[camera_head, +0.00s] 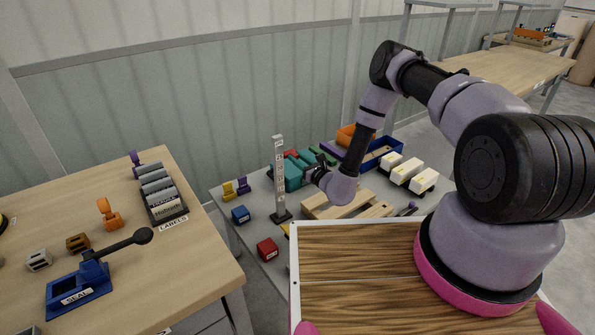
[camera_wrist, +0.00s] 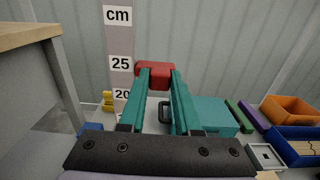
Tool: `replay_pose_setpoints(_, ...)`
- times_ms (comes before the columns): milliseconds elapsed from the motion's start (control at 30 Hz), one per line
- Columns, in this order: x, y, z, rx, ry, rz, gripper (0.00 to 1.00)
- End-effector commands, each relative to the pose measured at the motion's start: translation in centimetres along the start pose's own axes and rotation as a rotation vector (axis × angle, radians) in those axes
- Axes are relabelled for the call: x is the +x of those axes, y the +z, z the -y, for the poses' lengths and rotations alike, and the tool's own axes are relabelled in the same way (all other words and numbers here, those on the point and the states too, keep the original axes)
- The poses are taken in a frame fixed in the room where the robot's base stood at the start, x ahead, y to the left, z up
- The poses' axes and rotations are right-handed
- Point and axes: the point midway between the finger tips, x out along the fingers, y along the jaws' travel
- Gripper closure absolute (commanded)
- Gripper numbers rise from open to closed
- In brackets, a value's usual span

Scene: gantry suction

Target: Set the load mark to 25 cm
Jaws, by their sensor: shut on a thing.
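The upright scale post (camera_head: 279,172) stands on a dark base on the grey table. In the wrist view the scale (camera_wrist: 118,45) reads "cm", 25 and 20 from top to bottom. My gripper (camera_wrist: 155,78) has its teal fingers shut on a red block (camera_wrist: 154,70), which I take for the load mark. The block is right beside the scale's right edge, at about the height of the 25 label or slightly below it in the picture. Whether it touches the scale, I cannot tell. In the head view my gripper (camera_head: 316,172) is right of the post, its fingertips unclear.
A teal box (camera_wrist: 212,116) stands right of my fingers. A blue bin (camera_head: 384,153), an orange bin (camera_wrist: 290,108) and wooden pieces (camera_head: 372,211) lie further right. Red (camera_head: 267,249) and blue (camera_head: 240,214) blocks lie near the post. A wooden table (camera_head: 190,258) is at left.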

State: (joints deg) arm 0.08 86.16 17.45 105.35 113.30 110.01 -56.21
Motion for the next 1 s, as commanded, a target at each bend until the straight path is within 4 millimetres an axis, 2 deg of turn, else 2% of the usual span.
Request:
replay_pose_setpoints(133, -0.06, 1.02, 0.07, 0.0, -0.001, -0.001, 1.0)
replay_pose_setpoints(500, 0.0, 1.32, 0.05, 0.001, -0.001, 0.001, 1.0)
replay_pose_setpoints(533, 0.01, 1.33, 0.05, 0.001, -0.001, 0.002, 0.57)
replay_pose_setpoints(600, 0.01, 1.32, 0.05, 0.001, -0.001, 0.002, 0.38)
replay_pose_setpoints(867, 0.0, 1.24, 0.01, 0.0, 0.0, 0.0, 0.38)
replay_pose_setpoints(1000, -0.74, 1.17, 0.02, 0.002, -0.001, -0.001, 0.38)
